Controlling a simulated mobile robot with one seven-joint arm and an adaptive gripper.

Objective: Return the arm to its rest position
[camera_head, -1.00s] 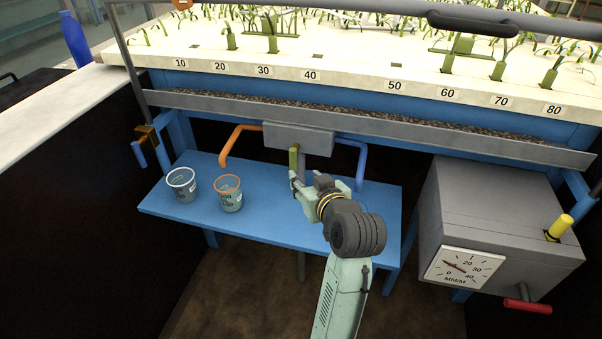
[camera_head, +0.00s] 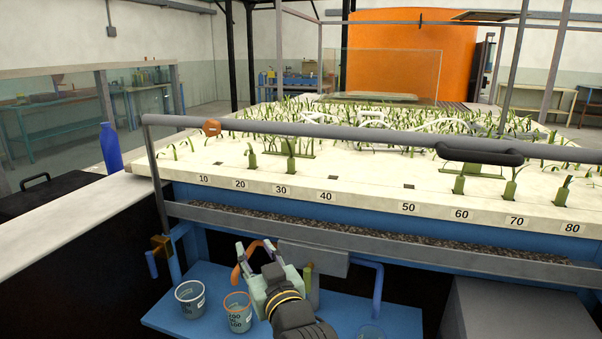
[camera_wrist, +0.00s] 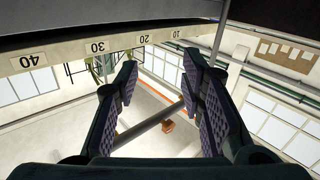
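My gripper (camera_head: 257,252) is raised over the blue bench, in front of the orange bent pipe. It points up and away from me. Its two fingers stand well apart with nothing between them, as the wrist view (camera_wrist: 163,75) also shows. The wrist view looks past the fingers at the flume's numbered edge, a grey rail and the far wall and windows. My arm runs out of the bottom of the head view.
The grey box (camera_head: 312,258), orange pipe (camera_head: 239,275) and blue pipe (camera_head: 378,283) are close to my gripper.

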